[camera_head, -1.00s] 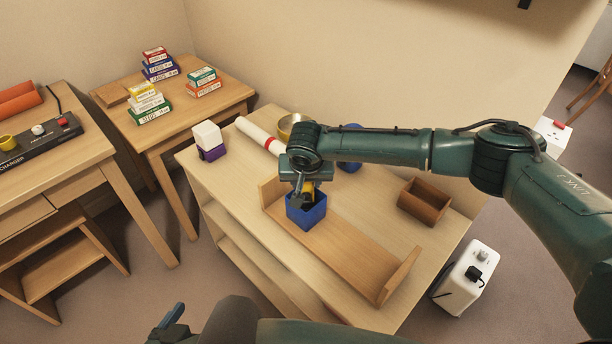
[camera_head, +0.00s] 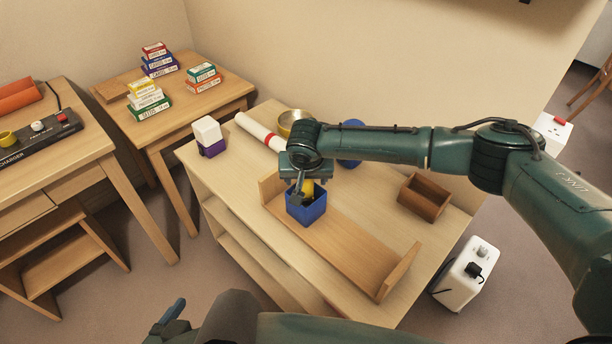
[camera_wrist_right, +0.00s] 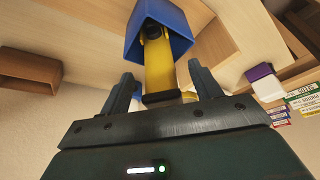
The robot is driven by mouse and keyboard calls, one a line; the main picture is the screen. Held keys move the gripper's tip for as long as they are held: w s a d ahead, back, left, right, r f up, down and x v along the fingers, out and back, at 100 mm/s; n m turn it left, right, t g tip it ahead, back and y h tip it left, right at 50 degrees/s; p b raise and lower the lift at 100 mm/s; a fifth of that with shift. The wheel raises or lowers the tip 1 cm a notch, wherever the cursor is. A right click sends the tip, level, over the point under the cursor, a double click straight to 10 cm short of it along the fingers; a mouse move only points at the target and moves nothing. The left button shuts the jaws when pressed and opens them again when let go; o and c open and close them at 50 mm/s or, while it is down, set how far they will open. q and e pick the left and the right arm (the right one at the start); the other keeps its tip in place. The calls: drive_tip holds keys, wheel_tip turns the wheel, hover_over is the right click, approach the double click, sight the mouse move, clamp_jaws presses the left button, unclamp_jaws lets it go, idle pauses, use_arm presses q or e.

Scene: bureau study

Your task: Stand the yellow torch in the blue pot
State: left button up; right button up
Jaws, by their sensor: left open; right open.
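The yellow torch (camera_head: 308,187) stands in the blue pot (camera_head: 306,213), its lower part hidden inside. In the right wrist view the yellow torch (camera_wrist_right: 160,68) sticks out of the blue pot (camera_wrist_right: 183,22), with its dark end towards my gripper. My right gripper (camera_head: 304,192) is directly above the pot. In the wrist view my right gripper (camera_wrist_right: 163,88) is open, its fingers on either side of the torch end with gaps showing. My left gripper (camera_head: 172,316) is low at the left of the head view, away from the table and empty.
The pot stands on a wooden rack (camera_head: 350,248) with raised ends on the table (camera_head: 240,185). A brown open box (camera_head: 424,197) lies to the right. A white roll (camera_head: 258,132), a brass-coloured bowl (camera_head: 285,127), a blue object (camera_head: 350,162) and a white-and-purple block (camera_head: 208,137) are behind.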

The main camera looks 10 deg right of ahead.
drive_tip(key=p+v, duration=0.1)
drive_tip(key=v, duration=1.2)
idle(0.5)
